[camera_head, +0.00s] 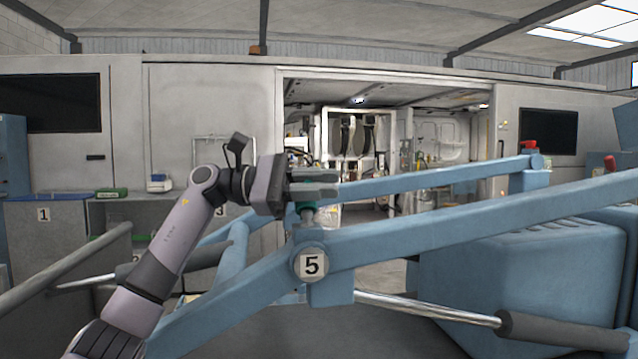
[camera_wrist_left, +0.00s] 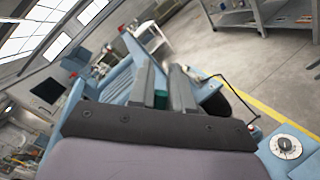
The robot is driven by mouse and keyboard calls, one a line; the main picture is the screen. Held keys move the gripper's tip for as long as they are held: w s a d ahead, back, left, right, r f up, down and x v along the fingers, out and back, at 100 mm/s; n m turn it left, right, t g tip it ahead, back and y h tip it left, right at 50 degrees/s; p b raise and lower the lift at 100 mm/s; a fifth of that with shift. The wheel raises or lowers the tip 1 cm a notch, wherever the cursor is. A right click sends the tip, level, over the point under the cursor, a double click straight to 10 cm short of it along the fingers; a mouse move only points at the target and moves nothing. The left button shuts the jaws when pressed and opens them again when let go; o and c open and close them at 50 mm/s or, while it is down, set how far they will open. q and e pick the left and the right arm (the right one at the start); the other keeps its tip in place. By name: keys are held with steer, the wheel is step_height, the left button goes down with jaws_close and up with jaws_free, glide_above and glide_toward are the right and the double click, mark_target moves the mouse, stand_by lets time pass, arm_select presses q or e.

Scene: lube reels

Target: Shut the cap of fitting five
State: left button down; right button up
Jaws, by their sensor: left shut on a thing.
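Fitting five (camera_head: 306,216) stands on top of the blue beam joint, above a round white plate marked 5 (camera_head: 311,264). A dark green part, seemingly its cap, shows at the fingers. My left gripper (camera_head: 314,187) reaches in from the left over the fitting, its fingers shut on this part. In the left wrist view the green cap (camera_wrist_left: 160,99) shows between the two fingers of the left gripper (camera_wrist_left: 164,88). The fingers hide much of it, so I cannot tell whether the cap is open or closed. My right gripper is not in view.
Blue beams (camera_head: 450,230) run right from the joint, with a grey rod (camera_head: 430,309) below. Red-topped fittings (camera_head: 528,146) stand farther right. Open floor shows in the left wrist view (camera_wrist_left: 240,60).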

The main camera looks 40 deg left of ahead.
arm_select(q)
steer(key=f+m, duration=0.1)
steer(key=s+d+f+m+y+b, duration=0.1)
steer(key=f+m, duration=0.1)
steer(key=m, duration=0.1)
steer(key=shift+s+d+g+b, duration=0.2)
steer(key=shift+d+g+b, duration=0.1)
steer(key=shift+d+b, duration=0.1)
steer(key=shift+s+d+f+m+y+b, duration=0.15)
steer(key=shift+f+m+y+b, duration=0.25)
steer(key=shift+f+m, duration=0.3)
steer(key=shift+s+d+f+m+y+b, duration=0.1)
steer(key=shift+f+m+y+b, duration=0.35)
steer(key=shift+m, duration=0.45)
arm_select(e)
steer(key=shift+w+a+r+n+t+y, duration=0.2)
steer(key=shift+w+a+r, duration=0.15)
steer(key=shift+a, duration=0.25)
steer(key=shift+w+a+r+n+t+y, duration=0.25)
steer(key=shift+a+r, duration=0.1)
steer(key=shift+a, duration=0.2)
arm_select(q)
steer(key=shift+f, duration=0.1)
steer(key=c, duration=1.1)
jaws_free()
steer(key=shift+c, duration=0.2)
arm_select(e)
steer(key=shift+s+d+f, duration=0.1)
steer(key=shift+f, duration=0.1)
